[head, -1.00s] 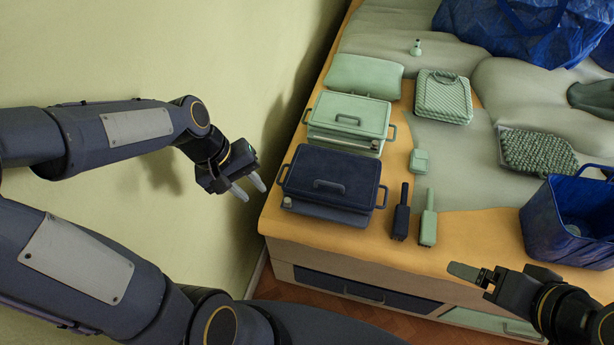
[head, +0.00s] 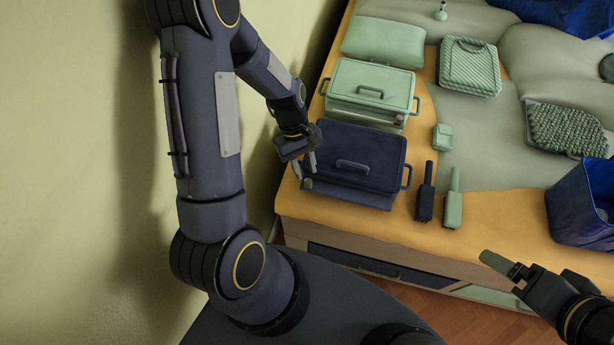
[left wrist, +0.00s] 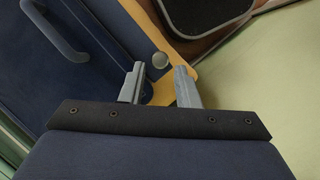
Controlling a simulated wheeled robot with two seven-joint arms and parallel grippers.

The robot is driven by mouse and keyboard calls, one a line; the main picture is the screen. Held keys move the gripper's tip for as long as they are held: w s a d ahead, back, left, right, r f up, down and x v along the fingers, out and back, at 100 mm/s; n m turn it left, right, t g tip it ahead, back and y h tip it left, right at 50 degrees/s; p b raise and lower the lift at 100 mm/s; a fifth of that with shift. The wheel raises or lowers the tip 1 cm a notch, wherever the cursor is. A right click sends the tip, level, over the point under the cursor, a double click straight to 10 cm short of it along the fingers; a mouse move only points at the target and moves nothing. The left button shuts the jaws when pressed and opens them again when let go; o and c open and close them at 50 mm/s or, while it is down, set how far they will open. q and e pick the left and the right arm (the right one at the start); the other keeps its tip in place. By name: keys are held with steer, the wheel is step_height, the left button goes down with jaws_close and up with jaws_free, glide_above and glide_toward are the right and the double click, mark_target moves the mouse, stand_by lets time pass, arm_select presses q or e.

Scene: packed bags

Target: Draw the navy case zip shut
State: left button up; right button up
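The navy case (head: 375,150) lies flat on the wooden top, lid down, with a handle on the lid and a loop at its right side. A small round grey zip pull (head: 308,183) sits at its front left corner; it also shows in the left wrist view (left wrist: 160,60). My left gripper (head: 304,168) is open and empty at the case's left end, close to the pull. In the left wrist view its fingertips (left wrist: 160,71) are apart, with the pull seen between and just beyond them. My right gripper (head: 503,266) is off the front edge, away from the case; its finger gap is unclear.
A green case (head: 372,88) stands right behind the navy one. A navy handheld radio (head: 425,192) and a green one (head: 453,200) lie to its right. A blue bag (head: 580,205) stands farther right. The wall (head: 80,170) is close on the left.

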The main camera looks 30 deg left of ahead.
mark_target(308, 184)
arm_select(q)
steer(key=shift+b+x, duration=0.65)
steer(key=shift+x, duration=0.75)
jaws_close()
